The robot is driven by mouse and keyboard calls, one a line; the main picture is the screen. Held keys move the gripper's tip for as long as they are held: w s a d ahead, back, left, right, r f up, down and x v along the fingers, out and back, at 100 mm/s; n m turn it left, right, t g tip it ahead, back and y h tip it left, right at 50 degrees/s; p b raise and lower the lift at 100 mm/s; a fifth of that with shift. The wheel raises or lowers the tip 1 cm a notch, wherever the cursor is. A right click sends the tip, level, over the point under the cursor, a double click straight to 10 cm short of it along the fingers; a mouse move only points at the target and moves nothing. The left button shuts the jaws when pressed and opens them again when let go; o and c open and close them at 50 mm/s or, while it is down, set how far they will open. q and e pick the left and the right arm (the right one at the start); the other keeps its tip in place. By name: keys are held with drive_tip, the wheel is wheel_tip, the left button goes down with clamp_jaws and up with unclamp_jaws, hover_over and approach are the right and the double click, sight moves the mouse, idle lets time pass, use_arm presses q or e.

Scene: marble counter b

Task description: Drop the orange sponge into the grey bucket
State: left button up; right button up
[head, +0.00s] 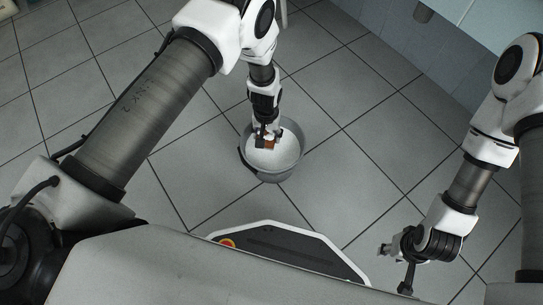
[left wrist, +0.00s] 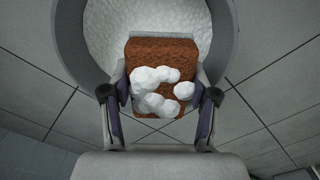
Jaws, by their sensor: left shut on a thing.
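The orange sponge (left wrist: 160,58) is held between the two fingers of my left gripper (left wrist: 160,108), and white foam lumps sit on it. In the head view my left gripper (head: 267,135) is shut on the sponge (head: 269,144) over the grey bucket (head: 281,178). The bucket (left wrist: 224,30) stands on the floor and looks filled with white foam. I cannot tell whether the sponge touches the foam. My right gripper (head: 393,250) is out to the right, away from the bucket, and its fingers are too small to read.
The grey tiled floor (head: 360,190) around the bucket is clear. A pale cabinet or counter front (head: 480,40) stands at the top right. My own base shows at the bottom of the head view.

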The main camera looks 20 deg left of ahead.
use_arm(q)
wheel_tip(320, 180, down, 3)
drive_tip(key=shift+r+b, duration=0.1)
drive_tip(key=shift+b, duration=0.7)
use_arm(e)
wheel_tip(320, 180, down, 3)
drive_tip(key=shift+r, duration=0.2)
use_arm(q)
drive_tip(key=shift+r, duration=0.1)
drive_tip(key=o, duration=1.2)
drive_tip(key=shift+c, duration=0.2)
wheel_tip(320, 180, up, 12)
drive_tip(key=shift+s, duration=0.15)
use_arm(e)
drive_tip(key=shift+r, duration=0.1)
